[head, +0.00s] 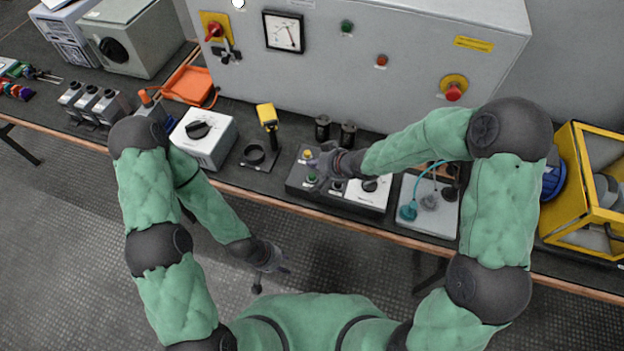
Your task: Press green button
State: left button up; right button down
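A dark control box (296,181) stands near the table's front edge. It has a yellow button (306,155), a green button (312,178) and a white section with a black knob (370,185). My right gripper (314,170) is over the left part of this box, close beside the green button. I cannot tell whether it touches the button, and its finger opening is unclear. My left gripper (282,264) hangs low in front of the table, away from the box; its fingers are too small to read. A second green button or lamp (347,26) is on the grey cabinet.
The grey cabinet (330,75) stands behind, with a gauge (284,32) and a red emergency button (453,91). A yellow-framed unit (577,232) is at right.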

aim_at(315, 176)
pick_arm(q)
jog(key=shift+f+b, duration=0.65)
jog(key=shift+f, duration=0.35)
pick_arm(e)
jog(key=shift+f, duration=1.4)
jog(key=shift+f, duration=0.1)
jog(key=shift+f, duration=0.35)
